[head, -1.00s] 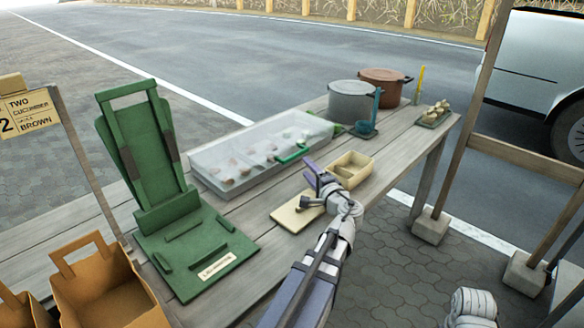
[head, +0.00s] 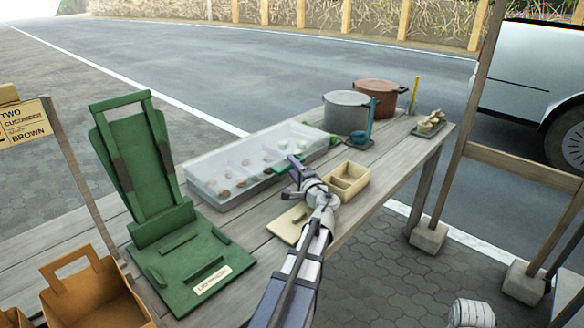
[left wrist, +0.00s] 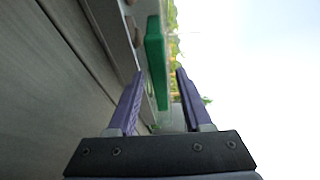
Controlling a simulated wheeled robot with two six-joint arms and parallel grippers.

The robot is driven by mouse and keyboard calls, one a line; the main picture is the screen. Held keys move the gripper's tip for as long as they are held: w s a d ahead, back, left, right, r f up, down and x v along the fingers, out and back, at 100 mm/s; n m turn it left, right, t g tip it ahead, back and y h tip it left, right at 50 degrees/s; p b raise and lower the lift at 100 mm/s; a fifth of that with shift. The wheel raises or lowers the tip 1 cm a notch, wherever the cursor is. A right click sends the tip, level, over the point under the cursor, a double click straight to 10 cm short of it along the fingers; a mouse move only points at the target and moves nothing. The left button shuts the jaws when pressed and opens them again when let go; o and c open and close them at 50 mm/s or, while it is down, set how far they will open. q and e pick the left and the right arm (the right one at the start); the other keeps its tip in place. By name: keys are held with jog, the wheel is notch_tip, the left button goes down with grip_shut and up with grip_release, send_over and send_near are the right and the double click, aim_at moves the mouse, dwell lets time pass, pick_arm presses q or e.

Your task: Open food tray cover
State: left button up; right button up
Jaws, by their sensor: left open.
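The food tray (head: 228,199) is a long, shallow, pale box on the wooden table. Its clear cover (head: 225,165) lies over it, with several small brownish food pieces showing through. The green handle (head: 283,169) is on the cover's near side, partly hidden by my left gripper. My left gripper (head: 293,168) is open at this handle. In the left wrist view, the green handle (left wrist: 156,62) stands between and beyond the open fingers of the left gripper (left wrist: 158,73), nearer the left finger. I cannot tell whether they touch. My right gripper is not in view.
A green folding stand (head: 185,255) is left of the tray. A divided wooden box (head: 347,180) and a pale board (head: 285,224) lie near my arm. A grey pot (head: 346,112) and a brown pot (head: 378,95) stand behind. Paper bags (head: 95,295) are at lower left.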

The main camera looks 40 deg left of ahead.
pick_arm(q)
grip_shut()
dwell(0.5)
dwell(1.0)
